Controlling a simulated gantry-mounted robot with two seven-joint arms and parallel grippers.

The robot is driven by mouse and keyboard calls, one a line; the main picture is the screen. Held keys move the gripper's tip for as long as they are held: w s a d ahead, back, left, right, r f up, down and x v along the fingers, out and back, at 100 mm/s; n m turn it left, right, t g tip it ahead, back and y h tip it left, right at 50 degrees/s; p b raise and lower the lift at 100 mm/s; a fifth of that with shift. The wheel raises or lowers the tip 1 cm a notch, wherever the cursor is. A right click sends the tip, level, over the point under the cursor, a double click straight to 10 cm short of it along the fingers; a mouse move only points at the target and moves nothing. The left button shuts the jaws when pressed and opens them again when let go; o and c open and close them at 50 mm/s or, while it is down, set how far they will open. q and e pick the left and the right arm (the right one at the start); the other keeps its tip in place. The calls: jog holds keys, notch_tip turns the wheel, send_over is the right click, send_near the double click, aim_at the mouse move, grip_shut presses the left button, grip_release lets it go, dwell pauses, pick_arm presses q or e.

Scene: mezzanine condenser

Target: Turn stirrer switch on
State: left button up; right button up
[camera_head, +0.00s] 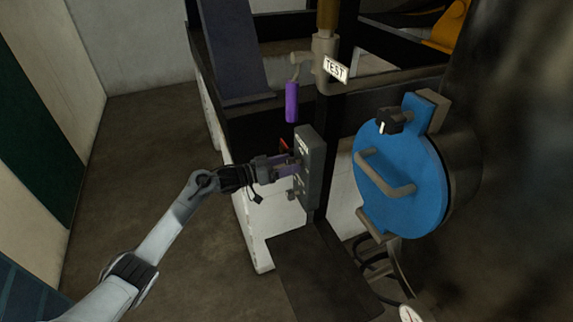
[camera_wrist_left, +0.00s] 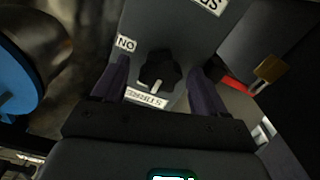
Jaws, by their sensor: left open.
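The stirrer switch is a black rotary knob (camera_wrist_left: 158,72) with a white pointer mark, on the face of a grey switch box (camera_head: 312,166). In the left wrist view, a label (camera_wrist_left: 126,44) reading "ON" upside down sits beside the knob, and a partly covered upside-down label (camera_wrist_left: 146,98) sits below it. My left gripper (camera_head: 291,168) is at the box's left side in the head view. In the left wrist view its two purple fingers are open, one on each side of the knob; I cannot tell whether they touch it. My right gripper is not in view.
A purple-handled valve (camera_head: 292,102) hangs above the box near a "TEST" tag (camera_head: 336,69). A blue round hatch (camera_head: 400,175) with a handle stands to the right. A dark post runs behind the box. The floor (camera_head: 130,130) at left is clear.

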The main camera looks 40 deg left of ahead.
pick_arm(q)
jog(key=shift+c, duration=0.2)
jog(key=c, duration=1)
jog(key=shift+m, duration=0.4)
jog(key=m+b, duration=0.4)
jog(key=m, duration=0.4)
jog(key=m+b, duration=0.5)
jog(key=m, duration=0.4)
jog(key=shift+s+d, duration=0.1)
jog(key=shift+d, duration=0.1)
jog(key=shift+m, duration=0.3)
